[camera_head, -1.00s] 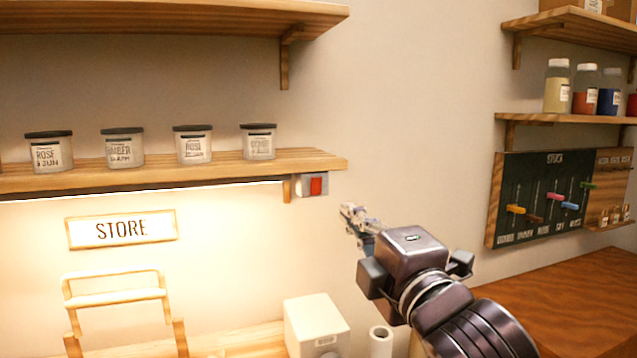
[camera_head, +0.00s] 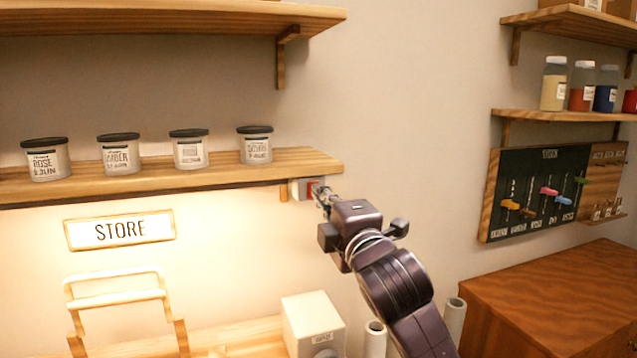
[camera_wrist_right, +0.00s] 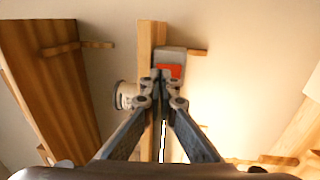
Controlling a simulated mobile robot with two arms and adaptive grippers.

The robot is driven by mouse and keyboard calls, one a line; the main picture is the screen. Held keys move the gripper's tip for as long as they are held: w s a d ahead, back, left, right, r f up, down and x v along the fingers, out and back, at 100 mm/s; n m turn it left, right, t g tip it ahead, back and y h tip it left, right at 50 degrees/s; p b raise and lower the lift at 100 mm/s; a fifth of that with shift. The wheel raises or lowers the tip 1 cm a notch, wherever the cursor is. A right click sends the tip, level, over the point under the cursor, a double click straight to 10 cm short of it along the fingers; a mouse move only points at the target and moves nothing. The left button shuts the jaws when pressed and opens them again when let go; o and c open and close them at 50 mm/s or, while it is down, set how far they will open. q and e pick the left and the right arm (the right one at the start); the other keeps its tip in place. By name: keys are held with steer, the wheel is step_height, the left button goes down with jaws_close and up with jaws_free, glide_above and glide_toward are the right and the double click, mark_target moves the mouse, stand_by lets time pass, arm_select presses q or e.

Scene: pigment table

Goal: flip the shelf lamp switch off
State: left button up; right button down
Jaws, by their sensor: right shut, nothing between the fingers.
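The lamp switch is a grey box with a red rocker (camera_head: 312,187) under the right end of the lower shelf. In the right wrist view the red rocker (camera_wrist_right: 169,71) shows just beyond the fingertips. My right gripper (camera_head: 322,196) is shut and empty, with its tips at the switch, overlapping the rocker's lower right part. In the wrist view the closed fingertips (camera_wrist_right: 167,76) lie over the rocker's lower edge; I cannot tell whether they touch it. The lamp strip under the shelf is lit and the wall below glows. My left gripper is not in view.
The lower shelf (camera_head: 220,180) holds several dark-lidded jars (camera_head: 190,150) above the switch. A STORE sign (camera_head: 119,230) hangs on the wall at left. A white box (camera_head: 313,325) stands below. The wall right of my arm is clear up to the stock board (camera_head: 535,195).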

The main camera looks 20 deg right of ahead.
steer(key=shift+w+r, duration=0.15)
steer(key=shift+w, duration=0.8)
steer(key=shift+w+r+p, duration=0.25)
steer(key=shift+r+p, duration=0.05)
steer(key=shift+p, duration=0.45)
steer(key=shift+s+f, duration=0.1)
